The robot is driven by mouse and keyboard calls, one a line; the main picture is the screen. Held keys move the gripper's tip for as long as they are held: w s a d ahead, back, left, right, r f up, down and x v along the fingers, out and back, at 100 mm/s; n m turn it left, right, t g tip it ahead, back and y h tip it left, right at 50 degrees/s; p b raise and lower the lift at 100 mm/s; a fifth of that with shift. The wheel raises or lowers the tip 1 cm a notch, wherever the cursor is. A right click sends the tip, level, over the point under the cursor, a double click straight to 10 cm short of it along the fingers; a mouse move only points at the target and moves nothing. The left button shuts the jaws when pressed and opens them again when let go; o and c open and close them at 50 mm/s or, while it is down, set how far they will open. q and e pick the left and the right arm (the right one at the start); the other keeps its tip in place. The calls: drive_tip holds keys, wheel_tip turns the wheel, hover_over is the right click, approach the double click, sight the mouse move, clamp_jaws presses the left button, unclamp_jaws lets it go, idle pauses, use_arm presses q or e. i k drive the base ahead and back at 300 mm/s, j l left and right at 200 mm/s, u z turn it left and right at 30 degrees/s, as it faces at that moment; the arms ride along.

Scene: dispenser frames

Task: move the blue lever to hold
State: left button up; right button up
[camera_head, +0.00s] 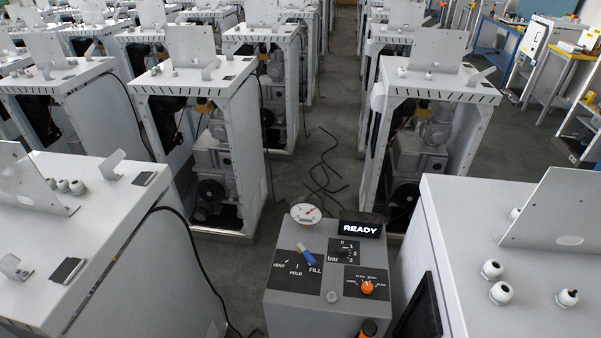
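The blue lever (308,256) sits on a black plate on top of a grey control box (307,310) in the lower middle of the head view. The plate carries the labels VENT, HOLD and FILL from left to right. The lever's blue handle slants down to the right, with its free end beside the word FILL. HOLD is to the left of the handle. Neither of my grippers shows in this view.
On the same box are a round gauge (306,213), a READY display (361,229), a bar selector (345,254), an orange knob (367,288) and a grey button (332,296). White cabinets stand left (110,240) and right (440,240). Black cables lie on the floor behind.

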sight(302, 249)
drive_tip(key=i+l+u, duration=0.25)
drive_tip(key=i+u, duration=0.25)
drive_tip(key=i+l+u, duration=0.4)
drive_tip(key=u, duration=0.15)
drive_tip(key=i+l+u, duration=0.6)
drive_tip(key=l+u, duration=0.45)
drive_tip(key=l, duration=0.2)
drive_tip(key=l+u, duration=0.5)
drive_tip(key=l, duration=0.2)
drive_tip(key=l+u, duration=0.5)
drive_tip(key=l, duration=0.3)
drive_tip(key=k+l+u, duration=0.2)
drive_tip(key=l+u, duration=0.35)
drive_tip(key=l, duration=0.15)
drive_tip(key=k+l+u, duration=0.35)
drive_tip(key=l+u, duration=0.15)
drive_tip(key=l, duration=0.15)
